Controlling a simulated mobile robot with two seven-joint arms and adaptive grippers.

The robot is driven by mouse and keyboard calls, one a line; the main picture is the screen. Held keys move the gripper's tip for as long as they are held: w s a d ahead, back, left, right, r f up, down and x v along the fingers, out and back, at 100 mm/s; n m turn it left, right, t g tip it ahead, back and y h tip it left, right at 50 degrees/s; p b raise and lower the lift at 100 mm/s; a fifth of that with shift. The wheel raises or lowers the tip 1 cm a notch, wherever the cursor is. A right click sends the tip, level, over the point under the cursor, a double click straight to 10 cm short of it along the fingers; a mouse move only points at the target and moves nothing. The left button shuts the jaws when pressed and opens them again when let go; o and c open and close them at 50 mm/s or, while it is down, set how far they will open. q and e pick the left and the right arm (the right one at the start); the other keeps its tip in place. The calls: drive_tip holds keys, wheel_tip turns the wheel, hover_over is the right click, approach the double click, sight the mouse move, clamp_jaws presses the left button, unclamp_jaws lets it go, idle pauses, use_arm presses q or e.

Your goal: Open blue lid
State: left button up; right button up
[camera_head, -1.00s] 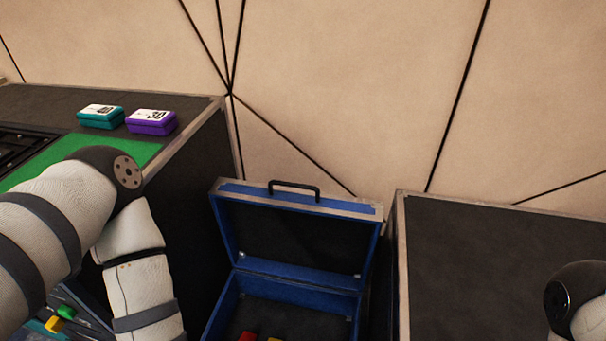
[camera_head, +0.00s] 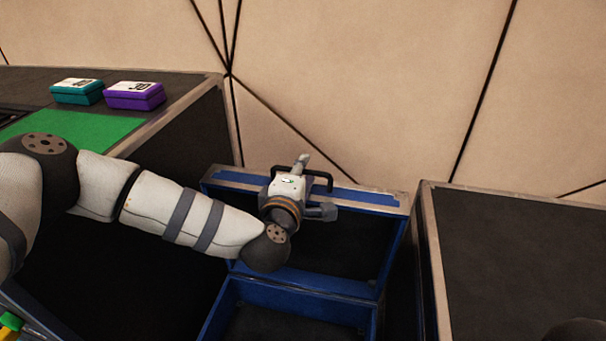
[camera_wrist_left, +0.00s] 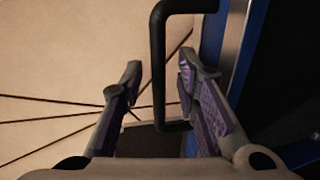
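The blue lid (camera_head: 352,198) of a blue case (camera_head: 290,289) stands raised, with its dark inner side showing. The lid has a black handle (camera_head: 326,173) at its top edge. My left gripper (camera_head: 312,186) is at the handle and hides part of it and of the lid. In the left wrist view the fingers (camera_wrist_left: 160,75) are open, with the black handle bar (camera_wrist_left: 158,70) between them and a gap on each side. The right gripper is not in view.
A dark case with a metal rim (camera_head: 520,250) stands close on the right. On the left counter are a teal box (camera_head: 77,92), a purple box (camera_head: 134,98) and a green mat (camera_head: 75,136). A beige wall (camera_head: 380,70) is behind.

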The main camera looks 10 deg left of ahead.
use_arm(q)
drive_tip(key=shift+w, duration=0.25)
clamp_jaws()
drive_tip(key=s+p, duration=0.4)
drive_tip(key=s, duration=0.3)
drive_tip(key=shift+s+f, duration=0.15)
drive_tip(key=shift+s, duration=0.2)
drive_tip(key=shift+d, duration=0.1)
